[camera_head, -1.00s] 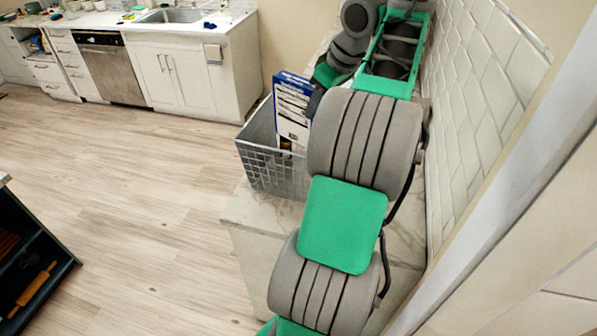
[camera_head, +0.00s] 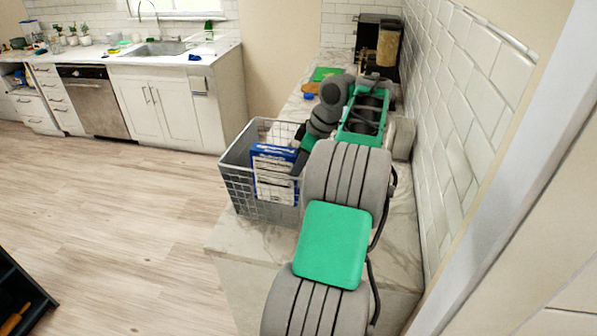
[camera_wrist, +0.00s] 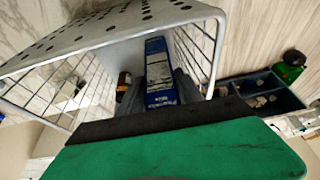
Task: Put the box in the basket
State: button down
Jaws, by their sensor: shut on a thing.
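The box (camera_head: 273,176), blue and white with printed text, is down inside the grey wire basket (camera_head: 237,184) in the head view. The basket stands on the marble counter. My gripper is at the right end of the box in the head view, mostly hidden by my arm. In the wrist view my gripper (camera_wrist: 163,92) is shut on the box (camera_wrist: 158,68), with a finger on either side of its blue edge. The basket (camera_wrist: 95,38) surrounds them there. I cannot tell whether the box touches the basket floor.
A small dark bottle or jar (camera_wrist: 124,84) is beside the box in the wrist view. A green board (camera_head: 326,73) and a coffee machine (camera_head: 380,48) are farther back on the counter. The tiled wall (camera_head: 465,120) bounds the right side.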

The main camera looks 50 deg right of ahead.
jog(key=shift+r, duration=0.15)
jog(key=shift+f+b, duration=0.5)
jog(key=shift+f, duration=0.15)
jog(key=c, duration=0.8)
grip_release()
